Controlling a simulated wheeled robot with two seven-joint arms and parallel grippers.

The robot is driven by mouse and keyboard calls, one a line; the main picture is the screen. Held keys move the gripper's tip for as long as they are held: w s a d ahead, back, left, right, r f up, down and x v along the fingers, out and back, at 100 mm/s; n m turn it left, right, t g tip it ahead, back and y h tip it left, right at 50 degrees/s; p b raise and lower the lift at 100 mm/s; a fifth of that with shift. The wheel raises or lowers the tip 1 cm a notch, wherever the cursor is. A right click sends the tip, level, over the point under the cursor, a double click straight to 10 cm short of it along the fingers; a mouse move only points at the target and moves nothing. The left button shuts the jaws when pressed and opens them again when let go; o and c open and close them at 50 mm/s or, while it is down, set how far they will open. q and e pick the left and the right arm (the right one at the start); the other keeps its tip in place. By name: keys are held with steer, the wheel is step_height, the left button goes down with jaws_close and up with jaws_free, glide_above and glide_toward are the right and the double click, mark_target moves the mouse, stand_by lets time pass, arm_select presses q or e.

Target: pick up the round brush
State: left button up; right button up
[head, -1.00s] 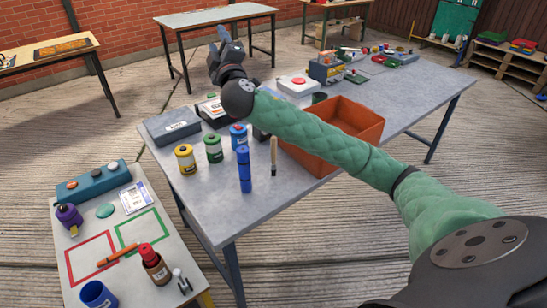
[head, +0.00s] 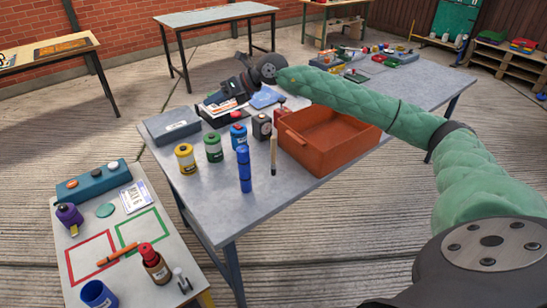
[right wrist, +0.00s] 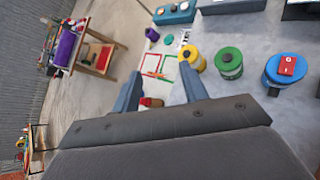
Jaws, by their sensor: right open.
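A slim upright thing with a tan shaft and a dark lower end, likely the round brush (head: 273,152), stands on the grey table (head: 215,205) in the head view. It is just left of the orange-brown bin and right of a blue cylinder. My right gripper (head: 212,101) is over the back left of the table, beyond and left of the brush, and holds nothing. In the right wrist view its two fingers are spread apart (right wrist: 158,88); the brush cannot be made out there. My left gripper is not in view.
The open bin (head: 335,142) stands right of the brush. A blue cylinder (head: 244,170), yellow (head: 186,158) and green (head: 213,147) canisters and a grey box (head: 172,126) stand to the left. The table's front strip is clear. A smaller table (head: 90,235) is at lower left.

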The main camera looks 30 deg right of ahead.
steer(key=s+d+f+g+h, duration=0.3)
steer(key=d+f+h, duration=0.2)
steer(key=d+f, duration=0.25)
steer(key=g+h, duration=0.4)
glide_above(274, 146)
steer(key=w, duration=0.2)
steer(key=f, duration=0.3)
steer(key=shift+s+m, duration=0.2)
steer(key=shift+m, duration=0.2)
steer(key=shift+s+d+f, duration=0.1)
steer(key=shift+s+d, duration=0.25)
steer(key=shift+s, duration=0.1)
steer(key=shift+s+f, duration=0.1)
steer(key=shift+f, duration=0.4)
steer(key=shift+f+p, duration=0.4)
steer(key=shift+f, duration=0.25)
steer(key=f+p, duration=0.1)
steer(key=f, duration=0.1)
steer(key=f+p, duration=0.1)
steer(key=f, duration=0.2)
steer(key=shift+w+a+f+p, duration=0.1)
steer(key=shift+w+f+p, duration=0.1)
steer(key=shift+p, duration=0.1)
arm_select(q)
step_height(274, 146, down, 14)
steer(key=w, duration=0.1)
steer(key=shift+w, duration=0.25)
